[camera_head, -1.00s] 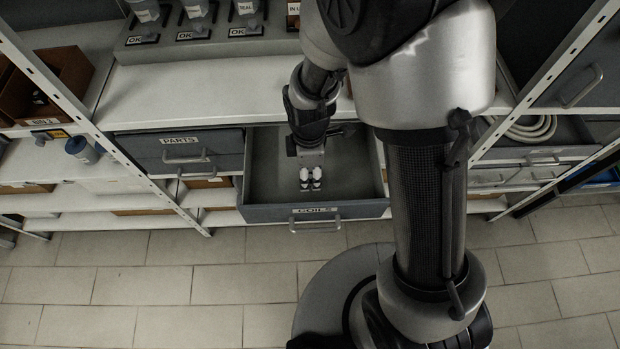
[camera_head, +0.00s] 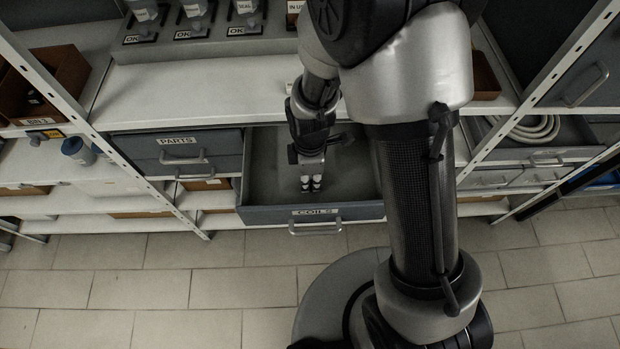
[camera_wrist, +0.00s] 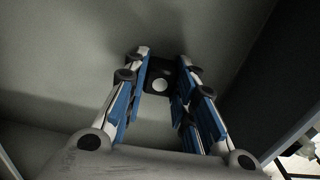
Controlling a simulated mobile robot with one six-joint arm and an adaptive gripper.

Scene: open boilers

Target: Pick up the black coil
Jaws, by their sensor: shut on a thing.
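The black coil (camera_wrist: 158,79) shows in the wrist view as a small dark block with a pale round centre, between the fingertips. My gripper (camera_head: 311,184) points down into the open drawer labelled COILS (camera_head: 352,213). In the wrist view my gripper (camera_wrist: 161,80) has its blue-padded fingers closed on the coil's two sides. In the head view the coil is hidden by the fingers. I cannot tell whether it still touches the drawer floor.
The shut PARTS drawer (camera_head: 176,153) is just left of the open one. A white shelf (camera_head: 210,85) overhangs the drawer's back. A pale coiled hose (camera_head: 535,128) lies in a drawer to the right. The rest of the COILS drawer looks bare.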

